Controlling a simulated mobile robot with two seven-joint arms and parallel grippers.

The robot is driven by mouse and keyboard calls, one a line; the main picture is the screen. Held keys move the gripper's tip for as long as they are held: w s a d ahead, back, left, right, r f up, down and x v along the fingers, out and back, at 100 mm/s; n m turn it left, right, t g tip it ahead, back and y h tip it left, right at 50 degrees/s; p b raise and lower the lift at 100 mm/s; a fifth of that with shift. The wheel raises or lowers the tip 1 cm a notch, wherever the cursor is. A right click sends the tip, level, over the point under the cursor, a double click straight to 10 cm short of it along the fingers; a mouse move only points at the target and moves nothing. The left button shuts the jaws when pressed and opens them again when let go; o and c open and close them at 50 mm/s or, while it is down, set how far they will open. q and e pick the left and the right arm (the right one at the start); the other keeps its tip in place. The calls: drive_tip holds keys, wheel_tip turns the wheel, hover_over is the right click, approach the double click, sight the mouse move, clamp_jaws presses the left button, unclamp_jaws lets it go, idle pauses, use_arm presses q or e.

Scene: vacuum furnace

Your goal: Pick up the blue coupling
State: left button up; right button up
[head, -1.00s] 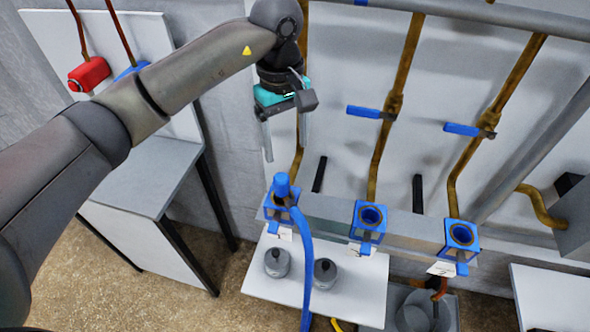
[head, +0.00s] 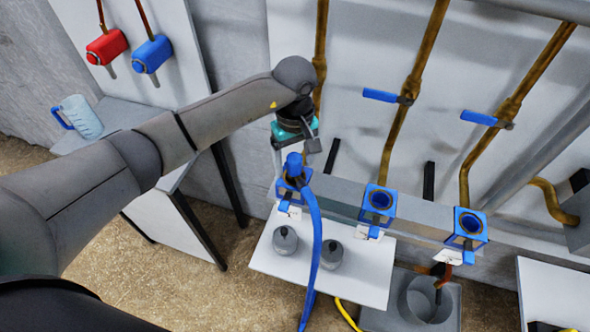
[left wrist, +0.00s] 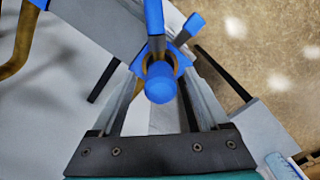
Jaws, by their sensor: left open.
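The blue coupling (head: 293,162) is a short blue cylinder at the upper end of a blue hose. It stands in the leftmost blue socket holder (head: 283,190) on the grey rail. In the left wrist view the coupling (left wrist: 161,84) shows end-on between the finger lines. My left gripper (head: 291,168), with its teal body, is directly above the coupling and points down. Its fingers are open on either side of it, and I see no grip. In the left wrist view the gripper (left wrist: 164,72) frames the coupling. My right gripper is not in view.
Two more blue sockets, a middle one (head: 380,198) and a right one (head: 469,222), sit along the rail. Two grey knobs (head: 285,240) stand on the white shelf (head: 345,285) below. Blue valve levers (head: 380,95) and brown pipes are behind. A jug (head: 85,118) stands on the left bench.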

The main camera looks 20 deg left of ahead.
use_arm(q)
drive_tip(key=shift+f, duration=1.25)
clamp_jaws()
drive_tip(key=shift+r, duration=0.1)
